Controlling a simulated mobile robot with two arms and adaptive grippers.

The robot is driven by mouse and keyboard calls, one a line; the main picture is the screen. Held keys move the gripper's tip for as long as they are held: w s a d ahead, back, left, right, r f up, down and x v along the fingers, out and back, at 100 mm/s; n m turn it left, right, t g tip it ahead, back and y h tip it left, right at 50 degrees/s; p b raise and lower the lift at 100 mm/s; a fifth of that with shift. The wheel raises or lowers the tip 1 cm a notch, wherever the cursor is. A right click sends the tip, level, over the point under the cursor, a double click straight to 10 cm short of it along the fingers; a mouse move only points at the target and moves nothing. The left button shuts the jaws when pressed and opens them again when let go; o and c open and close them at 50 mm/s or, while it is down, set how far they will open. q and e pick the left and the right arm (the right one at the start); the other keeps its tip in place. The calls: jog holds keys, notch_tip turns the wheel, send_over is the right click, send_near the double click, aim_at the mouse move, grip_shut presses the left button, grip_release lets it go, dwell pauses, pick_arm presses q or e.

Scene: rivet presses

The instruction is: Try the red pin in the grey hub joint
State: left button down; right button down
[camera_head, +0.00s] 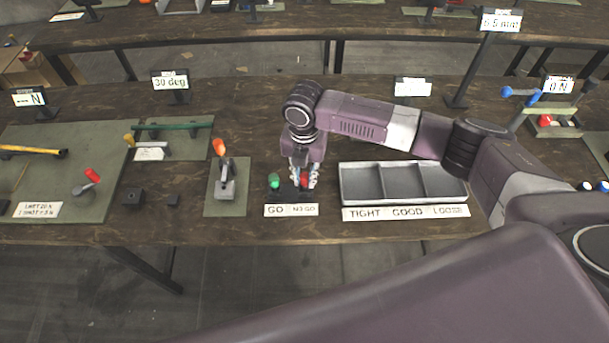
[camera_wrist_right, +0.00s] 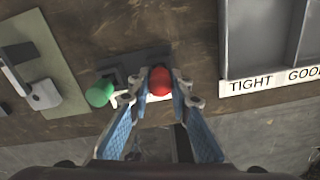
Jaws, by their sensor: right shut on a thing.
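The red pin (camera_wrist_right: 160,80) stands in a dark holder (camera_wrist_right: 147,60) beside the green pin (camera_wrist_right: 99,93). My right gripper (camera_wrist_right: 160,88) is shut on the red pin from above, with a finger on each side. My left gripper is not in view.
A GO / NO GO label (camera_head: 291,210) lies in front of the holder. A grey three-compartment tray (camera_head: 405,204) marked TIGHT, GOOD, LOOSE is to the right. Two dark blocks lie left of the mat. The table's front edge is close. My right arm spans above the tray.

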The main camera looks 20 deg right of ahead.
jog(key=c, duration=1.7)
grip_release()
notch_tip(320, 180, up, 12)
jog(key=shift+f, duration=0.1)
